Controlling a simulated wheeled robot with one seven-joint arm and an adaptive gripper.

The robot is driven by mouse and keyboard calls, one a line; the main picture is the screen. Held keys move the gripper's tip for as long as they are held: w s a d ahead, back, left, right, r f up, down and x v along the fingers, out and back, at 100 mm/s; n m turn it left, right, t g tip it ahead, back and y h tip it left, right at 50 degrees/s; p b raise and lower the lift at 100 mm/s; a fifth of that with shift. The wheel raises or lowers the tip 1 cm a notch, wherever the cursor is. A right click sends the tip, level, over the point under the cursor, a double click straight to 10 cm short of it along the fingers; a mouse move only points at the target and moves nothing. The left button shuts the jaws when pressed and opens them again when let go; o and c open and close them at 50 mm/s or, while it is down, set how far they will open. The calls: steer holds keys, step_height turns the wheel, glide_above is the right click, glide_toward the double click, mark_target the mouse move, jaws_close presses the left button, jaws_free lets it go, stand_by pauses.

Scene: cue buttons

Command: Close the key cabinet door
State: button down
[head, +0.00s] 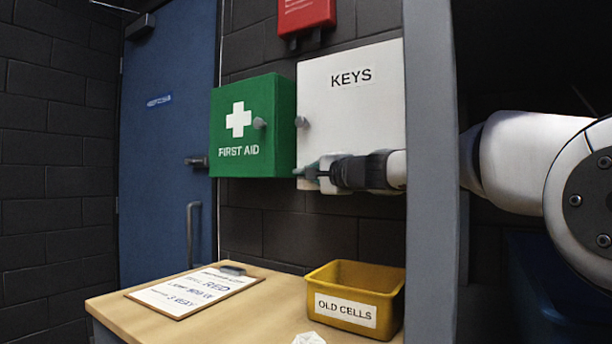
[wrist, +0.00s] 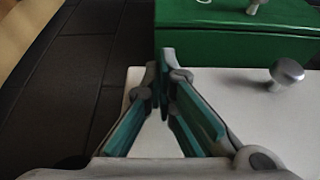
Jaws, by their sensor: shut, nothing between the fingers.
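The key cabinet (head: 350,105) is a white box on the wall marked KEYS. Its door faces me, with a round grey knob (head: 301,121) at its left edge. I see no open gap along the door, but cannot tell whether it is fully shut. My gripper (head: 308,173) is shut and empty at the door's lower left corner, below the knob. In the wrist view my fingertips (wrist: 162,58) lie over the white door face (wrist: 240,105) near its edge, with the knob (wrist: 287,72) to the right. Whether they touch the door is unclear.
A green first aid box (head: 250,130) hangs just left of the cabinet. A grey post (head: 432,180) stands in front at right, hiding part of my arm. Below are a wooden table (head: 270,318), a clipboard (head: 190,292) and a yellow OLD CELLS bin (head: 355,295).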

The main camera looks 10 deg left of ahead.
steer(key=shift+w+d+f+h, duration=0.15)
steer(key=shift+w+d+h, duration=0.2)
steer(key=shift+d, duration=0.25)
steer(key=v, duration=1.1)
steer(key=shift+s, duration=0.6)
